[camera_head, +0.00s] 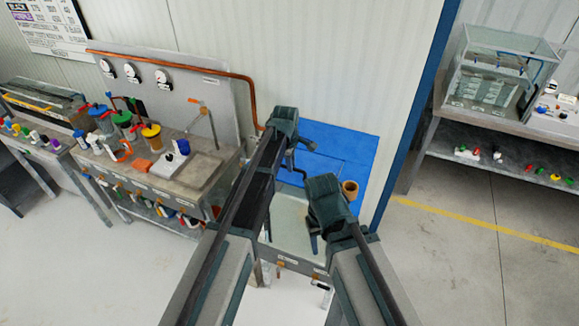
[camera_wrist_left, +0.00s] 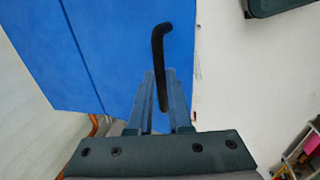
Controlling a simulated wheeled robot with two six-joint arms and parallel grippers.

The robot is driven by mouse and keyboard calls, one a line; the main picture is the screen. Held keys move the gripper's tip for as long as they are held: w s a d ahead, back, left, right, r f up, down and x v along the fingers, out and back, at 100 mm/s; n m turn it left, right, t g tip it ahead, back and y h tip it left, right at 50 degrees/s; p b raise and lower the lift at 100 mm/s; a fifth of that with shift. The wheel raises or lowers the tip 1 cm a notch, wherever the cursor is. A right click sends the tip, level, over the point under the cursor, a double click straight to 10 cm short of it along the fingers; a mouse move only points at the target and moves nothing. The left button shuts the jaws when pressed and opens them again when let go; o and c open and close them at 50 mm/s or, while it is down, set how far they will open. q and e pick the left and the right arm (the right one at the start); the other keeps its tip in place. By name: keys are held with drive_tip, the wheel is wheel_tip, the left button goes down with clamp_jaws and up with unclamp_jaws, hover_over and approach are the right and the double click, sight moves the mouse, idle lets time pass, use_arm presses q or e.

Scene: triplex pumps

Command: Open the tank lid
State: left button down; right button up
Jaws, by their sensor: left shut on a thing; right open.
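The blue tank lid (camera_head: 350,150) shows behind my grippers in the head view, by the wall. It also fills much of the left wrist view (camera_wrist_left: 90,50). A bent black handle (camera_wrist_left: 160,50) stands out in front of it. My left gripper (camera_wrist_left: 163,85) is shut on this handle, with a finger on each side. In the head view my left gripper (camera_head: 302,148) is partly hidden by its own wrist. My right gripper (camera_head: 314,242) is open, lower, in front of the pale tank (camera_head: 284,215). The lid's exact tilt is hard to tell.
A workbench (camera_head: 210,170) with gauges, coloured-cap bottles and small parts stands at the left. A copper pipe (camera_head: 215,72) runs along the wall. A brown cup-like part (camera_head: 350,190) is beside my right wrist. A shelf with a clear box (camera_head: 500,75) is at the right.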

use_arm(q)
drive_tip(key=w+d+r+p, duration=0.2)
drive_tip(key=w+r+p, duration=0.3)
drive_tip(key=w+r, duration=0.1)
drive_tip(key=shift+r, duration=0.25)
drive_tip(key=shift+s, duration=0.1)
drive_tip(key=c, duration=1.3)
unclamp_jaws()
drive_tip(key=o, duration=0.5)
drive_tip(key=shift+w+f, duration=0.2)
drive_tip(key=shift+w, duration=0.1)
drive_tip(key=shift+c, duration=0.2)
drive_tip(key=shift+s+r, duration=0.1)
drive_tip(key=shift+s, duration=0.15)
drive_tip(key=shift+a, duration=0.1)
